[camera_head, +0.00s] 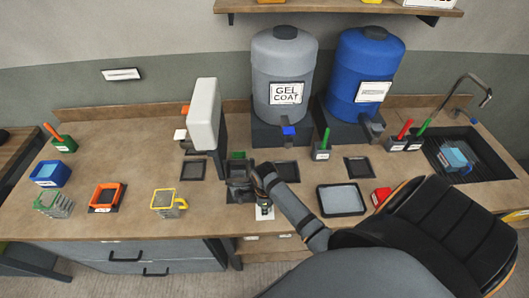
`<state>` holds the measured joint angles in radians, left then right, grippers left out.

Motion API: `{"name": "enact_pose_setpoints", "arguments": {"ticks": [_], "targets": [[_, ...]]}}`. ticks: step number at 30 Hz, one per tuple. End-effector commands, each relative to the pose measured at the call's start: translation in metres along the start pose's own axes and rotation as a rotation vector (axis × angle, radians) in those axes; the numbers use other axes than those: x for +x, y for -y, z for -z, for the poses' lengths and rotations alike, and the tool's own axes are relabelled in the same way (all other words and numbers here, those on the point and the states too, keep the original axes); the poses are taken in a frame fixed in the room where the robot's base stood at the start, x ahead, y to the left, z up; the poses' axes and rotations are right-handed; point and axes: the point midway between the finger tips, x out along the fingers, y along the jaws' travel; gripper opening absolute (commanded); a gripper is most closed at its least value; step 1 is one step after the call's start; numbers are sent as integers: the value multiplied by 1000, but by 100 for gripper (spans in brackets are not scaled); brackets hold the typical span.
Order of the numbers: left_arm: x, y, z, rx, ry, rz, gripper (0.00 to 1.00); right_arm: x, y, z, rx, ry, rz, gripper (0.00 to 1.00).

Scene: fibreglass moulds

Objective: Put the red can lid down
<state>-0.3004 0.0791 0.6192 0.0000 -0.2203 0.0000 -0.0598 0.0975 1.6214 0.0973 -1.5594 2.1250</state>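My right arm reaches in from the lower right, and its gripper (259,178) is over the middle of the bench. The fingers are small and dark against dark items, so I cannot tell whether they are open or shut. No red lid shows clearly at the gripper. A small red item (381,196) with a white label sits on the bench to the right, beside my arm; I cannot tell whether it is a can or a lid. A small white-labelled holder (264,212) stands just below the gripper. My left gripper is not in view.
A grey gel coat drum (283,65) and a blue drum (364,70) stand behind. A tall white unit (204,114) rises left of the gripper. A grey-topped tray (341,200) lies right of my arm. Several coloured containers, including an orange one (105,196), stand left.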

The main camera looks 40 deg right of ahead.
Motion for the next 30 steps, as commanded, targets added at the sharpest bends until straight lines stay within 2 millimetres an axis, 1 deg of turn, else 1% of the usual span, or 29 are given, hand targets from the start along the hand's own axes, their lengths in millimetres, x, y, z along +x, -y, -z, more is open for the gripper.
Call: {"name": "enact_pose_setpoints", "arguments": {"ticks": [1, 2, 10, 14, 17, 21, 24, 27, 30], "targets": [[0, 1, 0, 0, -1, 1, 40, 0, 0, 0, 0, 0, -1, 30], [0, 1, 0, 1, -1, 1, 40, 0, 0, 0, 0, 0, -2, 32], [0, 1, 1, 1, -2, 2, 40, 0, -1, 0, 0, -1, -2, 32], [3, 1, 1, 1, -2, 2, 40, -7, 0, 0, 0, 0, -1, 32], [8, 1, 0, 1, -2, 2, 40, -26, 0, 0, 0, 2, 2, 32], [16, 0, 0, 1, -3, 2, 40, -62, 1, 0, -1, 2, 5, 32], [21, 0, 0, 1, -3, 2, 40, -85, 1, 0, 0, 2, 3, 32], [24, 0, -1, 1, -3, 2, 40, -104, 1, 0, 0, 1, 3, 32], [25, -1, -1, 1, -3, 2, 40, -116, 0, 0, 0, 0, 0, 32]]}}
